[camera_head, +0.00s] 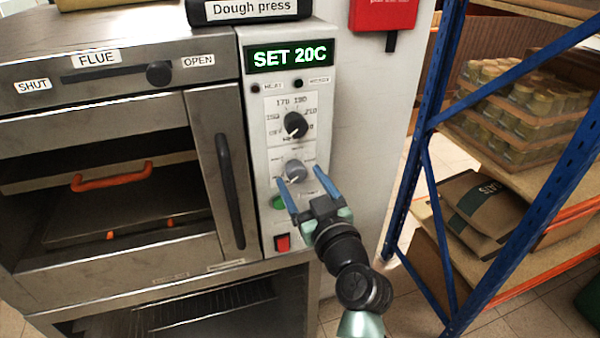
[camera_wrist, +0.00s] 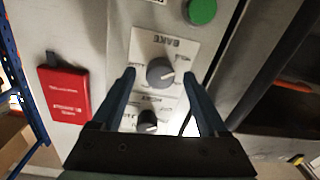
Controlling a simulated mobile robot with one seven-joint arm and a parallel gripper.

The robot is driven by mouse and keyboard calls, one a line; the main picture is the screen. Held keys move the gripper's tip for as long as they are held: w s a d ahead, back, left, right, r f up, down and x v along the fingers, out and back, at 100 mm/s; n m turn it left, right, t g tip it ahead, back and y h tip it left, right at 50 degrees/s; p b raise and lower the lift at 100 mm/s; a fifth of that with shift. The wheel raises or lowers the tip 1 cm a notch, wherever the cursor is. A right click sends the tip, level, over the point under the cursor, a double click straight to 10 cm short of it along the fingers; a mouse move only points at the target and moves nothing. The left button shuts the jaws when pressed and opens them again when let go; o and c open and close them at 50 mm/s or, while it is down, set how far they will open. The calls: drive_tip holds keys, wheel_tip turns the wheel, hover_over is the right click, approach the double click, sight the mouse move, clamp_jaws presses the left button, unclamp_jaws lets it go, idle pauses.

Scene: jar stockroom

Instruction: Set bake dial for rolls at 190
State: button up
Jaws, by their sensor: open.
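A grey dial (camera_head: 295,171) on the oven's control panel lies between and beyond my fingertips; it also shows in the wrist view (camera_wrist: 160,72), with upside-down BAKE lettering beside it. Its pointer reading is too small to tell. Above it in the head view is a black dial (camera_head: 295,124) with a number scale including 170, 180 and 210; it shows dark in the wrist view (camera_wrist: 147,120). The green display (camera_head: 289,55) reads SET 20C. My gripper (camera_head: 303,186) is open and empty, its blue fingers either side of the grey dial. I cannot tell whether they touch the panel.
A green button (camera_wrist: 203,11) and a red switch (camera_head: 282,242) sit low on the panel. The oven door handle (camera_head: 230,178) is to the left. A red box (camera_wrist: 65,90) is on the wall. A blue-framed rack (camera_head: 425,130) stands right.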

drive_tip(key=shift+w+a, duration=0.25)
drive_tip(key=shift+w, duration=0.4)
clamp_jaws()
